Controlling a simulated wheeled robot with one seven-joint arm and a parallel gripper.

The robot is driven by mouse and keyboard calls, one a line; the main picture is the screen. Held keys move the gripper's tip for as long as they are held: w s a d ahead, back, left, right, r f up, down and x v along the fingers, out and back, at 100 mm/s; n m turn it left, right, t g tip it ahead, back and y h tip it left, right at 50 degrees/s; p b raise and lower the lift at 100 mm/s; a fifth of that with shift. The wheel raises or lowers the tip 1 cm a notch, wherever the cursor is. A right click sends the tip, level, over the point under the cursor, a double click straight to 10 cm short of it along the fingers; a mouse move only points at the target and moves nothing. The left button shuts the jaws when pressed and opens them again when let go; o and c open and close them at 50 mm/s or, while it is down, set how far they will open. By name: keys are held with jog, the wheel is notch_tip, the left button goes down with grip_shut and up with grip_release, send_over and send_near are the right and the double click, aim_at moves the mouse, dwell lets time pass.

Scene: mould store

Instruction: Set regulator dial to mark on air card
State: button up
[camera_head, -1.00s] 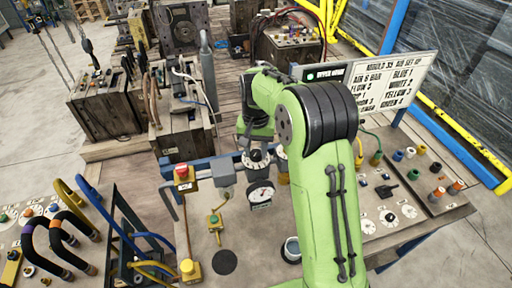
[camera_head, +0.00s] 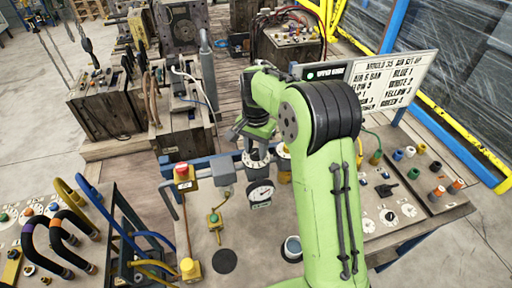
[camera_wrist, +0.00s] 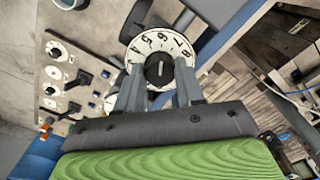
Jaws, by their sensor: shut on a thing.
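The regulator dial (camera_wrist: 158,70) shows in the wrist view as a white numbered ring around a black knob. Numbers 4 to 8 are readable, with the 6 near the top. A pale line on the knob points roughly towards the 6. My gripper (camera_wrist: 160,94) is shut on the dial, with a grey finger on each side. In the head view my gripper (camera_head: 256,146) is at the regulator, with the dial partly hidden. The air card (camera_head: 390,82) is the white board at the right; one line reads AIR 6 BAR.
A round gauge (camera_head: 260,193) hangs just below the regulator. Several coloured plugs (camera_head: 420,155) stand on the bench at the right.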

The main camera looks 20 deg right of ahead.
aim_at(256, 151)
jog(key=o, duration=1)
jog(key=shift+o, duration=0.2)
notch_tip(256, 151, up, 16)
jog(key=p, duration=0.3)
jog(key=shift+f, duration=0.1)
